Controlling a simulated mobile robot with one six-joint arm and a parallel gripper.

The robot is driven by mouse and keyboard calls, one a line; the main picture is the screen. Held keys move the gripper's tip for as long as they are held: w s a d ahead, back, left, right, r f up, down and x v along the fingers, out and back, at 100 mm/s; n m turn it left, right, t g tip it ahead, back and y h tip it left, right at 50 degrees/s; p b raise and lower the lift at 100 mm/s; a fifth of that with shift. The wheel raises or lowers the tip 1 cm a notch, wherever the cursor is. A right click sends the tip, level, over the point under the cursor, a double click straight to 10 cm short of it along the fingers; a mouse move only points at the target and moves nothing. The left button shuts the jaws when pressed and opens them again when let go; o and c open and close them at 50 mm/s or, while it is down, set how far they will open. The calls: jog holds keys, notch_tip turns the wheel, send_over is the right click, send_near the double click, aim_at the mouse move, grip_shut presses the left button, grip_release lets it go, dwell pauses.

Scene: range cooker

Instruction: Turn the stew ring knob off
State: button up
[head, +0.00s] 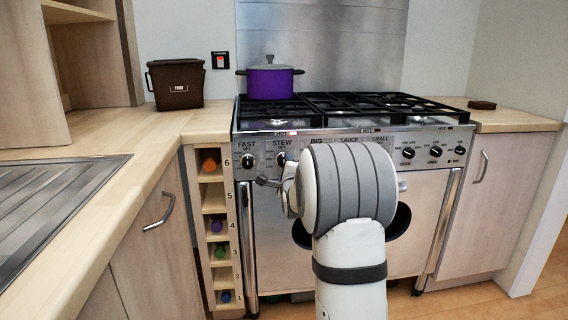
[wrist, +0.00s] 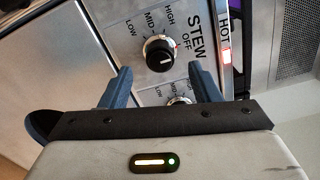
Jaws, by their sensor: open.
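The stew ring knob (wrist: 158,52) is black with a silver rim and shows in the wrist view beside the STEW label, with OFF, HIGH, MID and LOW printed around it. A white mark shows on its lower part. In the head view the stew knob (head: 281,159) sits on the cooker's front panel, second from the left. In the head view my gripper (head: 268,183) is just below and left of the knob, partly hidden by my arm.
A red light (wrist: 226,57) glows by the HOT label. A neighbouring knob (wrist: 178,101) shows between the fingers, partly hidden. The fast knob (head: 247,161) is left of the stew knob. A purple pot (head: 270,83) stands on the back left of the hob.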

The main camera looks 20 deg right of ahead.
jog(key=shift+v, duration=1.25)
jog(key=s+a+r+n+g+y+p, duration=0.3)
jog(key=s+a+r+n+g+p, duration=0.4)
jog(key=s+a+r+n+p, duration=0.95)
jog(key=s+a+r+n+g+y+p, duration=0.1)
jog(key=s+a+r+n+g+p, duration=0.1)
jog(key=s+p, duration=0.6)
jog(key=s+a+r+n+g+y+p, duration=0.1)
jog(key=s+r+n+g+p, duration=0.3)
jog(key=s+p, duration=0.5)
jog(key=s+a+n+g, duration=0.1)
jog(key=s, duration=0.5)
jog(key=shift+g, duration=0.4)
jog(key=shift+r+n, duration=0.1)
jog(key=shift+n, duration=0.15)
